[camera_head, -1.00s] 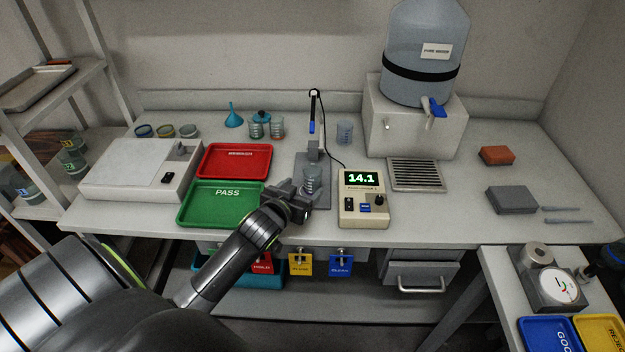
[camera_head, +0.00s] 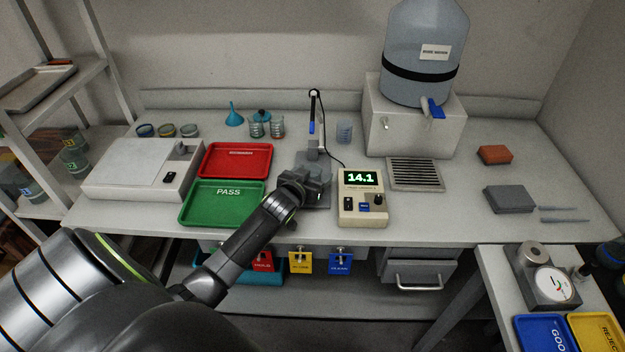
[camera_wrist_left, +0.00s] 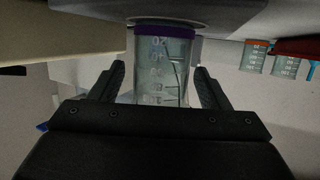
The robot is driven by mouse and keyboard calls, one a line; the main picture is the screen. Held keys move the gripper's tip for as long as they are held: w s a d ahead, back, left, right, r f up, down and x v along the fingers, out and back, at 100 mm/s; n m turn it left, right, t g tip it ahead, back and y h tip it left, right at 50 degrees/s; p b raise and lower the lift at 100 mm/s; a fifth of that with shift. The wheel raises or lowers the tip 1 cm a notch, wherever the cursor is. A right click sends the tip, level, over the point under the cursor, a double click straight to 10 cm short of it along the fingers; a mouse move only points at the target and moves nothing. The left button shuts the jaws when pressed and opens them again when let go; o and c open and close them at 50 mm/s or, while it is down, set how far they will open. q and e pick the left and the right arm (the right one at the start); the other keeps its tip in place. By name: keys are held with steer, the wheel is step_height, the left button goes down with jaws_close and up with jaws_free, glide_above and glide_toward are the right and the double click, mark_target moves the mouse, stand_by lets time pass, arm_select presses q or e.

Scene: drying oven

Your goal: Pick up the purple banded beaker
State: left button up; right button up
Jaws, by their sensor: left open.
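The purple banded beaker (camera_wrist_left: 163,70) is clear, with white scale marks and a purple band at one end. In the left wrist view it sits between the two fingers of my left gripper (camera_wrist_left: 160,88), with a narrow space visible beside the fingers. My left gripper is open around it. In the head view my left gripper (camera_head: 316,183) is at the grey stand with the probe (camera_head: 313,130), and it hides most of the beaker there. My right gripper does not show.
The green PASS tray (camera_head: 222,216) and red tray (camera_head: 236,160) lie left of the gripper. The meter reading 14.1 (camera_head: 361,205) stands close on its right. Other beakers (camera_head: 257,130) stand at the back. A water dispenser (camera_head: 415,125) is at the back right.

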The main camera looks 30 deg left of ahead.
arm_select(q)
steer(key=c, duration=1.2)
steer(key=shift+r, duration=0.15)
steer(key=shift+r+b, duration=0.65)
steer(key=shift+r, duration=8.15)
steer(key=s+d+r, duration=0.2)
steer(key=s+d, duration=0.1)
steer(key=d, duration=0.3)
steer(key=s+d+r+m+h, duration=0.1)
steer(key=s+d+r, duration=0.2)
steer(key=d, duration=0.3)
steer(key=s+d+r+h, duration=0.1)
steer(key=s+d+r, duration=0.1)
steer(key=s+d, duration=0.2)
steer(key=shift+d+r+m, duration=0.2)
steer(key=shift+d, duration=0.4)
steer(key=shift+d+r+m, duration=0.2)
steer(key=shift+d, duration=0.35)
